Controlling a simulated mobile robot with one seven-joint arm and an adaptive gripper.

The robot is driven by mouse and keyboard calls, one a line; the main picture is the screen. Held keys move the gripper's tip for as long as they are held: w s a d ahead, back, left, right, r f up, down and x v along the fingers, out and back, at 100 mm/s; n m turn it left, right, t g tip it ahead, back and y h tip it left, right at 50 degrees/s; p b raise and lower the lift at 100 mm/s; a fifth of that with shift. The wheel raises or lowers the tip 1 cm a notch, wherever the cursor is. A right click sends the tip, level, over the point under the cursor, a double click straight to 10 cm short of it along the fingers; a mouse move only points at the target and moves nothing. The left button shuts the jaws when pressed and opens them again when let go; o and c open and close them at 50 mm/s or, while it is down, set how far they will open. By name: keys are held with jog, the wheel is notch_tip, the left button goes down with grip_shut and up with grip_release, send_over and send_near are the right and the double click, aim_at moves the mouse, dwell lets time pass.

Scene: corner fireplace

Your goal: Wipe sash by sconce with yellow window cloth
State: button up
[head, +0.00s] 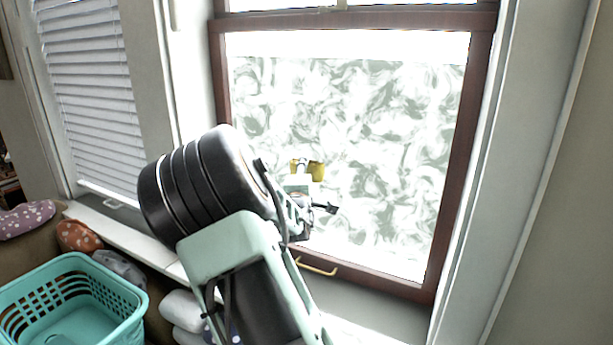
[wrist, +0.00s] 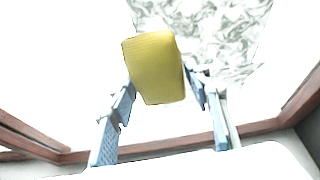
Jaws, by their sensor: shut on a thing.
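The sash (head: 459,165) has a dark red-brown wooden frame around a bright pane (head: 350,110) covered in grey-green swirling smears. A strip along the top of the pane and its lower left part look clear. The yellow window cloth (head: 317,170) is in front of the middle of the pane. My gripper (head: 305,184) is shut on it, partly hidden by my arm. In the wrist view the cloth (wrist: 155,68) is a yellow pad between the two blue-grey fingers, facing the bright pane. I cannot tell whether it touches the glass. No sconce is in view.
A brass-coloured handle (head: 316,268) is on the sash's bottom rail. White blinds (head: 92,90) cover another window at left. A teal basket (head: 125,322) and several cushions, including an orange one (head: 78,236), are at lower left. A pale wall (head: 560,230) stands at right.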

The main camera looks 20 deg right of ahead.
aim_at(365, 167)
jog(key=shift+d+r+p, duration=0.1)
jog(key=shift+r+p, duration=0.2)
jog(key=shift+r, duration=0.55)
jog(key=shift+s+d+f+b, duration=0.1)
jog(key=shift+s+d+b, duration=0.15)
jog(key=shift+s+d, duration=0.6)
jog(key=shift+s+d+b, duration=0.3)
jog(key=shift+s+d, duration=0.25)
jog(key=shift+s, duration=0.55)
jog(key=shift+s+d+f+b, duration=0.1)
jog(key=shift+s+d+b, duration=0.15)
jog(key=shift+s+d, duration=0.6)
jog(key=shift+s+d+r+b, duration=0.1)
jog(key=shift+s+d+b, duration=0.15)
jog(key=shift+s+d, duration=0.4)
jog(key=shift+s+d+b, duration=0.2)
jog(key=shift+s+d, duration=0.2)
jog(key=shift+s, duration=0.4)
